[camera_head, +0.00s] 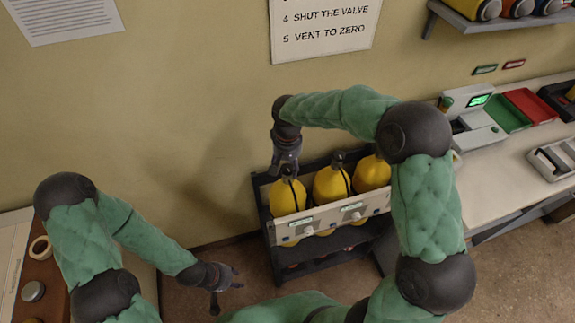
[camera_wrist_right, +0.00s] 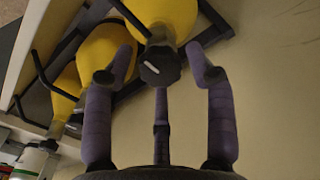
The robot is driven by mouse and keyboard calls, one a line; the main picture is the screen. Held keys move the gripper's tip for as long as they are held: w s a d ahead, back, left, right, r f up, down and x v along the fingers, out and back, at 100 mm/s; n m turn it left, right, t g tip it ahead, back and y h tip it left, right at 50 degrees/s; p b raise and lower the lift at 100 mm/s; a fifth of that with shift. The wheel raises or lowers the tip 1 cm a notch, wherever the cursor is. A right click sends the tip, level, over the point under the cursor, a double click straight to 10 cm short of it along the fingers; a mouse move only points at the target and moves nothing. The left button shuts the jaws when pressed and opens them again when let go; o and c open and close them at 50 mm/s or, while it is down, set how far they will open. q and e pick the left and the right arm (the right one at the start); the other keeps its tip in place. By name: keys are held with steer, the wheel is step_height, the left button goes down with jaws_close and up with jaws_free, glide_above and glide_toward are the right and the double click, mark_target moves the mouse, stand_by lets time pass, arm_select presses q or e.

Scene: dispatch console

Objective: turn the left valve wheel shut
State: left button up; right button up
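Three yellow cylinders stand in a dark rack, and the left cylinder (camera_head: 287,198) is under my right gripper (camera_head: 287,166). In the right wrist view, the left valve wheel (camera_wrist_right: 158,66), dark with a pale mark, sits at the cylinder's neck. The purple fingers of my right gripper are spread around and just short of it, with gaps on both sides; contact cannot be made out. In the head view this wheel is hidden by the gripper. My left gripper (camera_head: 226,281) is open and empty, low and left of the rack.
The middle cylinder (camera_head: 331,187) and right cylinder (camera_head: 371,174) stand close beside the left one. A pale panel (camera_head: 330,217) runs along the rack's front. A counter (camera_head: 500,180) with trays and devices is at right. The wall is just behind the rack.

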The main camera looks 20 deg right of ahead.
mark_target(287, 168)
steer(key=c, duration=0.7)
steer(key=shift+m, duration=0.4)
steer(key=o, duration=1.2)
steer(key=shift+c, duration=0.2)
steer(key=shift+r, duration=0.15)
step_height(287, 168, up, 12)
